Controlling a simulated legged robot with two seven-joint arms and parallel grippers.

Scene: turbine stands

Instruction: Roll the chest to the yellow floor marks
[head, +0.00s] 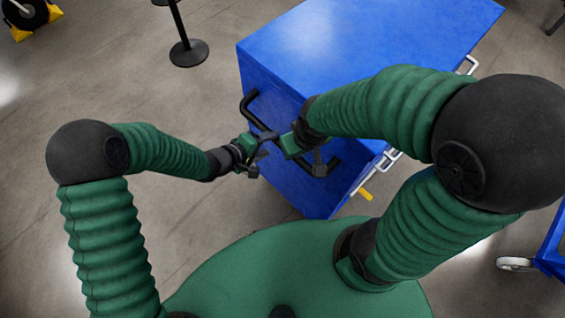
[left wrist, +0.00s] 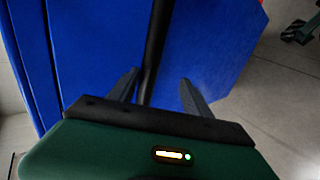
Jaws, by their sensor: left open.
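The blue chest (head: 340,60) stands in front of me, right of centre in the head view. A black bar handle (head: 249,106) runs along its near side. My left gripper (head: 262,148) is at this handle and open. In the left wrist view, the handle bar (left wrist: 155,48) passes between its spread fingers (left wrist: 160,92). My right gripper (head: 309,158) is at the right part of the handle; its arm hides part of the chest, and I cannot tell whether its fingers are closed. I see no yellow floor marks.
A black post base (head: 188,53) stands left of the chest. A black wheel with yellow blocks (head: 46,12) is at the far left. A blue frame with a caster (head: 515,264) is at the right edge. The grey floor (head: 120,85) left of the chest is mostly clear.

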